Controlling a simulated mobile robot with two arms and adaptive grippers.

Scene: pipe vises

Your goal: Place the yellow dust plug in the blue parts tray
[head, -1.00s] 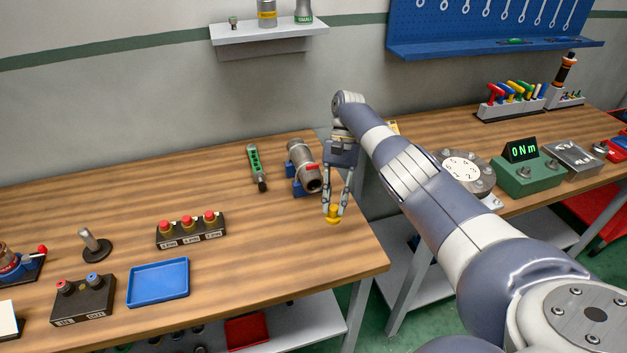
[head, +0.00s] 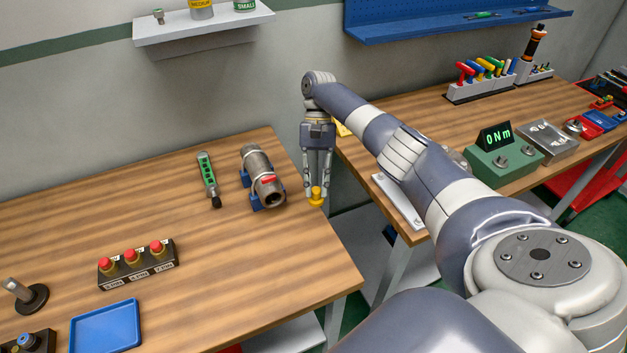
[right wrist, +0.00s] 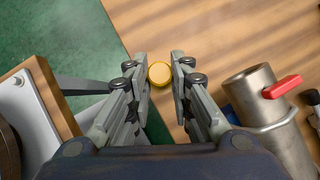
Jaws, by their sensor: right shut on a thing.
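The yellow dust plug (head: 316,201) is between the fingertips of my right gripper (head: 317,186), which is shut on it. The gripper points down near the right edge of the left workbench, to the right of the pipe. In the right wrist view, the plug's round yellow face (right wrist: 159,73) shows between the two fingers, with the bench edge and green floor behind it. The blue parts tray (head: 106,328) lies on the bench at lower left, apart from the gripper; its visible part looks empty. My left gripper is not in view.
A grey pipe (head: 258,172) with a red mark lies in blue supports left of the gripper. A green-black tool (head: 207,175) and a box with red buttons (head: 138,264) are on the bench. A gap separates the two benches.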

